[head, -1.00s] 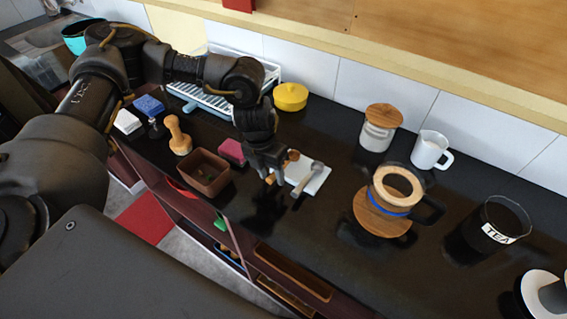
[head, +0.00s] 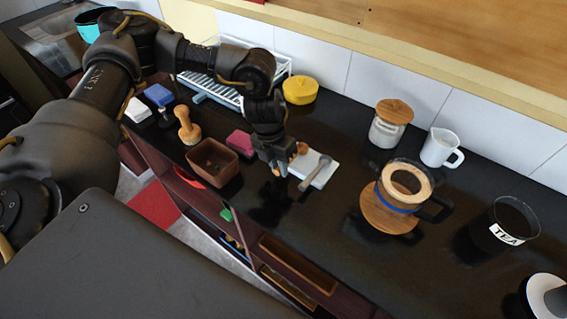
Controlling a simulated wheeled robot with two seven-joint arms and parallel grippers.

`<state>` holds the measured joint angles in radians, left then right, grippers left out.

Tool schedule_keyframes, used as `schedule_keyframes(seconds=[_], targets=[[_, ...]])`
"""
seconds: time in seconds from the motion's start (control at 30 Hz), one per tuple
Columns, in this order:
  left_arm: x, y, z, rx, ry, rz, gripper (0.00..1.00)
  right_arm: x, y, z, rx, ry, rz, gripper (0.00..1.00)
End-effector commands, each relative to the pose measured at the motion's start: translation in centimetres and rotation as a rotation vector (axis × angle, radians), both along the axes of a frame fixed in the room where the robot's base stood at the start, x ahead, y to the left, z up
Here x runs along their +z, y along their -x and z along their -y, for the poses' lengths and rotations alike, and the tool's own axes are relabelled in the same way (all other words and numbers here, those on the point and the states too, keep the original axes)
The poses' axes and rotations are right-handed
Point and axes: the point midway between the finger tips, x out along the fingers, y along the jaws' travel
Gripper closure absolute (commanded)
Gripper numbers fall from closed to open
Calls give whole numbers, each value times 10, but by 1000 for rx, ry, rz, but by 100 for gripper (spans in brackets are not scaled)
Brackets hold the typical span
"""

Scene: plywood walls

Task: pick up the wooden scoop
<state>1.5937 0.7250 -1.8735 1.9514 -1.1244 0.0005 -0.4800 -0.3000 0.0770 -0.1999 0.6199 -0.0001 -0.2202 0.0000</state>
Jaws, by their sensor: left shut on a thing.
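My left gripper (head: 279,169) reaches down over the black counter, just left of a small white tray. It is shut on a small brown wooden piece, which I take to be the wooden scoop (head: 302,148). Only a bit of it shows beside the fingers; the rest is hidden by the gripper. A spoon with a greyish head (head: 324,161) lies across the white tray (head: 328,174), apart from the fingers. My right gripper is not in view.
To the right stand a coffee maker (head: 404,183), a wooden-lidded jar (head: 388,128), a white pitcher (head: 440,148) and a TEA glass (head: 513,219).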

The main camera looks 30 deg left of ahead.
Motion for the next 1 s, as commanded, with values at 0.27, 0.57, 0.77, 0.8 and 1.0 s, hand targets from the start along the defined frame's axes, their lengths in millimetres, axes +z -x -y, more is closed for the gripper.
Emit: schedule_keyframes(seconds=[0.27,0.57,0.77,0.8,1.0], targets=[[30,-1,1,-2,3,6,100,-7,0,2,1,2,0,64],[90,44,33,-10,1,8,100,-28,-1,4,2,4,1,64],[108,81,60,-10,0,5,100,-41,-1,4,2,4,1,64],[112,86,64,-10,1,6,100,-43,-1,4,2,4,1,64],[124,106,78,-5,0,3,100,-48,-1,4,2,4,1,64]])
